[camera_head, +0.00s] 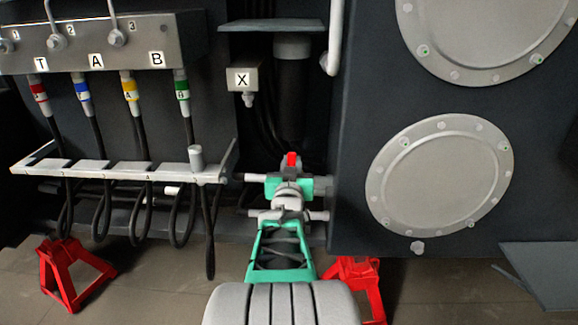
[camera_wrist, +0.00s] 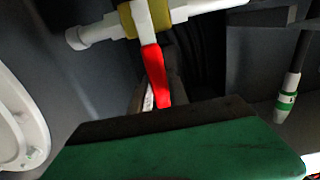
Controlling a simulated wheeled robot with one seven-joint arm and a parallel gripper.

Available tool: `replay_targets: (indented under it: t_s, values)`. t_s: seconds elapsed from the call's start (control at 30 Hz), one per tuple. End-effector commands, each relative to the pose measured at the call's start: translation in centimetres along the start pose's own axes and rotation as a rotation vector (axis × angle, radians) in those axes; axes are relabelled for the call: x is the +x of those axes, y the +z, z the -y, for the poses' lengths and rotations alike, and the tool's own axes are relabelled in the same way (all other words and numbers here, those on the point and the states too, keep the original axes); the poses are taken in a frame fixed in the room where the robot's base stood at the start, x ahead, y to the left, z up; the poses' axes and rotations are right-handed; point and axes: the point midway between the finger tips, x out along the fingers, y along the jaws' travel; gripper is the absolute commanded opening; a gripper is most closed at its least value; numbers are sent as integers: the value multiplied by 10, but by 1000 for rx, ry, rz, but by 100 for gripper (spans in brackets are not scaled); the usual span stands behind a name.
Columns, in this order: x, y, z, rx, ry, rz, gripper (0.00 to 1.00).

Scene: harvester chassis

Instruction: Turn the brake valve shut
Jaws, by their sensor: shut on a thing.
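The brake valve's red handle (camera_wrist: 155,75) hangs down from a brass-coloured valve body (camera_wrist: 131,20) on a pale pipe (camera_wrist: 88,36) in the wrist view. The handle's red tip (camera_head: 291,159) also shows in the camera_head view, just beyond my gripper (camera_head: 291,172). My gripper is shut on the red handle, with dark finger parts (camera_wrist: 172,85) beside its lower end. The green gripper housing hides what lies below the handle. In the camera_head view my arm hides most of the valve.
Hoses with red, blue, yellow and green collars (camera_head: 182,90) hang at the left above a pale bracket (camera_head: 110,168). A box marked X (camera_head: 243,78) is above my gripper. A dark panel with round covers (camera_head: 440,174) stands close at the right. Red stands (camera_head: 68,275) are below.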

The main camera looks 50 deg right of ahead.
Motion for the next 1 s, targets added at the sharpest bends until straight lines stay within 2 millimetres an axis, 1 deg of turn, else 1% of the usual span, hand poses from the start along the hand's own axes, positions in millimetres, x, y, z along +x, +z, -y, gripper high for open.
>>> replay_targets:
  t_s: [0.43,0.47,0.7,0.93,1.0]
  values:
    - [0,2,-3,13,5,4,0]
    - [0,2,-3,13,5,4,23]
    - [0,1,-3,12,3,3,43]
    - [0,1,-2,12,2,2,43]
    - [-4,-1,-2,12,2,1,43]
